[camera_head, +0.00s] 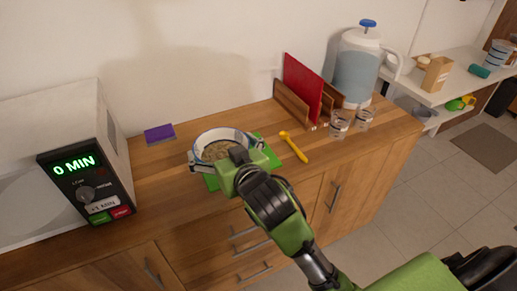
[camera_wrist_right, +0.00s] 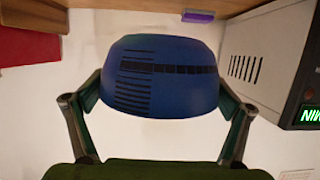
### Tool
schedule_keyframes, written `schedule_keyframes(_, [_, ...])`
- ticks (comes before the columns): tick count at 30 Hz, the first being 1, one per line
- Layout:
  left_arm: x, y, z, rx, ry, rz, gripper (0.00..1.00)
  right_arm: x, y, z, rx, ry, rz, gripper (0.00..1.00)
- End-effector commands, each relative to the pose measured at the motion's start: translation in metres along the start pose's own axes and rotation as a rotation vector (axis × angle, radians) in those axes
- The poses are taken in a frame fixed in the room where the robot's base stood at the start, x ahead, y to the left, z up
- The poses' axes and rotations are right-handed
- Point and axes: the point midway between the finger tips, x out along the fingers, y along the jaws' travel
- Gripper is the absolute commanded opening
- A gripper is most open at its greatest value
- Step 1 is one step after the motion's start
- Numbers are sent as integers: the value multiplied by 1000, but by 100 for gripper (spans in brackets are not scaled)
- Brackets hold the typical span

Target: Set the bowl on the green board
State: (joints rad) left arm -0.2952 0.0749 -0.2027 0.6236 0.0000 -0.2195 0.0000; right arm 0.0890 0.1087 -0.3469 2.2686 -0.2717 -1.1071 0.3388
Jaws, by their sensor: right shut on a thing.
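The bowl (camera_head: 217,139), pale inside with dark blue on its rim, is over the green board (camera_head: 271,158) on the wooden counter. In the right wrist view the bowl (camera_wrist_right: 165,75) shows a dark blue outer side with black stripes. My right gripper (camera_head: 226,155) is shut on it, with one finger on each side. The board shows to the right of the bowl and below its left side; the rest is hidden by bowl and gripper. I cannot tell whether the bowl touches the board. My left gripper is not in view.
A yellow spoon (camera_head: 294,147) lies right of the board. Two glasses (camera_head: 340,123), a wooden rack with a red board (camera_head: 303,86) and a water dispenser (camera_head: 358,70) stand farther right. A purple sponge (camera_head: 159,133) and a microwave (camera_head: 86,185) are on the left.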

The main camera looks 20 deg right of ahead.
Motion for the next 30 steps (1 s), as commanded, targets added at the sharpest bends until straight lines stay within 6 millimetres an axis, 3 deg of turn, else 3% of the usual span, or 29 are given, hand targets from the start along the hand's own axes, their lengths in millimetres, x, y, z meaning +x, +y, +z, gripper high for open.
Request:
schedule_keyframes(5, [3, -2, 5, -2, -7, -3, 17, 2, 5, 0, 7, 4, 7, 63])
schedule_keyframes(16, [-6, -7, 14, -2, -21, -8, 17, 81, 46, 12, 4, 3, 11, 63])
schedule_keyframes(21, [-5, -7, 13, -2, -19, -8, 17, 112, 58, 37, 6, 0, 9, 63])
schedule_keyframes(30, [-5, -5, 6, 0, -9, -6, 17, 136, 67, 54, 7, 5, 7, 63])
